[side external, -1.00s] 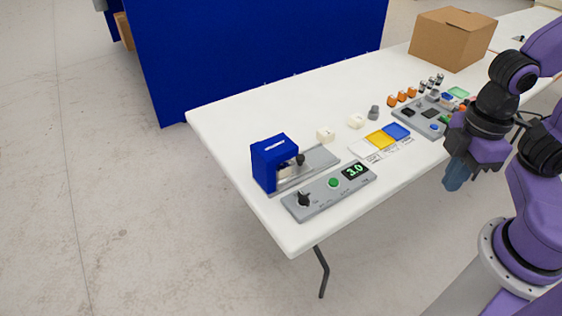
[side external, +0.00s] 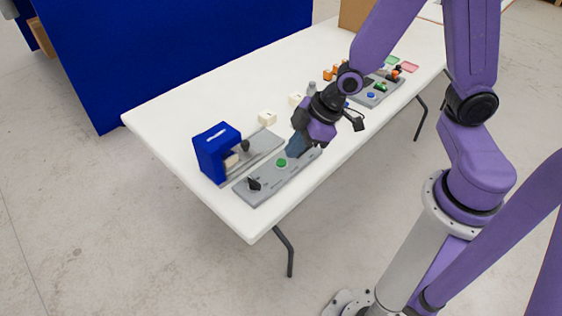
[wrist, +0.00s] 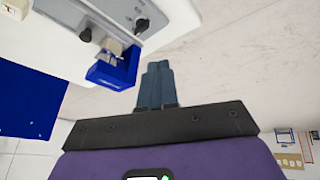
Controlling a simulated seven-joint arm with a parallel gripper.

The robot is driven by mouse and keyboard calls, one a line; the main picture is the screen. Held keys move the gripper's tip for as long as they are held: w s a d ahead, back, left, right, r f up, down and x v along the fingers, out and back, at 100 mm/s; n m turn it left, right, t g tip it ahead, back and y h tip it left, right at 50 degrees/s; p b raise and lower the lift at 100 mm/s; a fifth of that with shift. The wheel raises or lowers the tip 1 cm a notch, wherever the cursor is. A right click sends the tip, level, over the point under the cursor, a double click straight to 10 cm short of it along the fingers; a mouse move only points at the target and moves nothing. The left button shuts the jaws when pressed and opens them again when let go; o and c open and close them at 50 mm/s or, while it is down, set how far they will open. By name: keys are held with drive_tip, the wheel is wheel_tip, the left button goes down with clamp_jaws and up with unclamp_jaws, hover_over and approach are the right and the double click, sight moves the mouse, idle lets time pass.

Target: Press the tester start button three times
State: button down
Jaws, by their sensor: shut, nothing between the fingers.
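The green start button (side external: 282,162) sits on the grey control panel (side external: 262,188) at the near edge of the white table. A black knob (side external: 254,184) is on the panel's left end. The blue tester (side external: 212,155) stands behind the panel. My gripper (side external: 293,154) is shut and empty, its blue fingers close to the button's right in the side view; I cannot tell how high above the panel. The fingers hide the panel's display there. In the wrist view the shut fingers (wrist: 156,75) point past the blue tester (wrist: 115,66), and the panel (wrist: 110,10) is partly cut off.
A second grey panel (side external: 378,92) with coloured parts is farther right. A cardboard box (side external: 357,14) stands at the back. The table's left end is clear.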

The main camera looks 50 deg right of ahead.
sight(284, 164)
drive_tip(key=w+d+f+t+h, duration=0.1)
drive_tip(key=w+d+f+t, duration=0.3)
drive_tip(key=w+d+f, duration=0.2)
drive_tip(key=shift+w+d+t+h, duration=0.35)
drive_tip(key=shift+w+d, duration=0.65)
drive_tip(key=shift+w, duration=1.35)
drive_tip(key=shift+f, duration=0.15)
drive_tip(key=shift+f, duration=4.3)
drive_tip(key=shift+f, duration=0.15)
drive_tip(key=shift+f, duration=0.3)
